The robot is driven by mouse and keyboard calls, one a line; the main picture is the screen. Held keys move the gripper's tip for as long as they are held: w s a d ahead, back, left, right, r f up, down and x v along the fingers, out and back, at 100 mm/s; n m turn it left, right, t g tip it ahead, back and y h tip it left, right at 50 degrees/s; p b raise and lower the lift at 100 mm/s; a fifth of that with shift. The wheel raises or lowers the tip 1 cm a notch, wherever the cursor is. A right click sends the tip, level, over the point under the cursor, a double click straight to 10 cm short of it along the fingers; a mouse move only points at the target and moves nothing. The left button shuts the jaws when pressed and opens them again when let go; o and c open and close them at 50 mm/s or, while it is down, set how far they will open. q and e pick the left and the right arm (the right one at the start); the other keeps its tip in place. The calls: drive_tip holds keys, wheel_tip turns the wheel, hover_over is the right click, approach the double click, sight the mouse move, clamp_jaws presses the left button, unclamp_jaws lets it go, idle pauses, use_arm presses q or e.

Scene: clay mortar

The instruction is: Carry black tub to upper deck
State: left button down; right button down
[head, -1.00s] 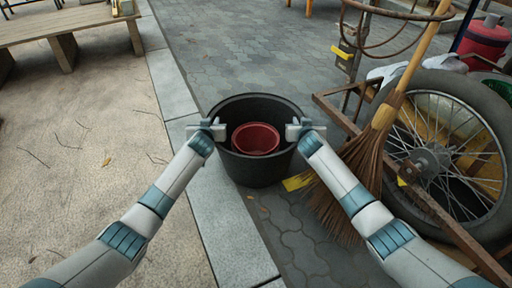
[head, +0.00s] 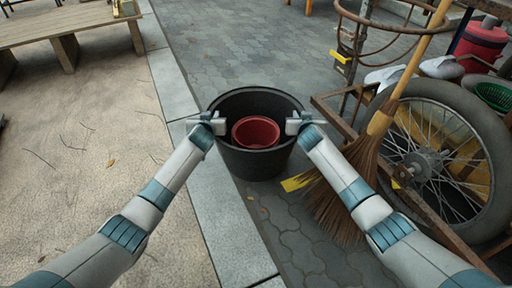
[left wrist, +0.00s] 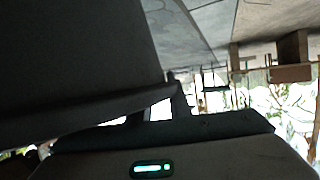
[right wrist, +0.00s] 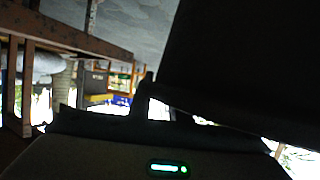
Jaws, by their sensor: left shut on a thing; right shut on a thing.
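The black tub (head: 257,165) is in the middle of the head view, with a red bucket (head: 256,132) inside it. My left gripper (head: 217,123) is shut on the tub's left rim. My right gripper (head: 296,123) is shut on its right rim. The tub looks upright. Its dark wall fills the upper left of the left wrist view (left wrist: 70,55) and the upper right of the right wrist view (right wrist: 245,65). The fingertips are partly hidden at the rim. I cannot tell which surface is the upper deck.
A cart with a spoked wheel (head: 440,160) and rusty frame stands close on the right, with a straw broom (head: 345,200) leaning there. A stone kerb (head: 222,225) runs beside the tub. A wooden bench (head: 65,28) is at upper left.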

use_arm(q)
drive_tip(key=shift+r, duration=0.25)
use_arm(e)
drive_tip(key=shift+r, duration=0.25)
idle(0.3)
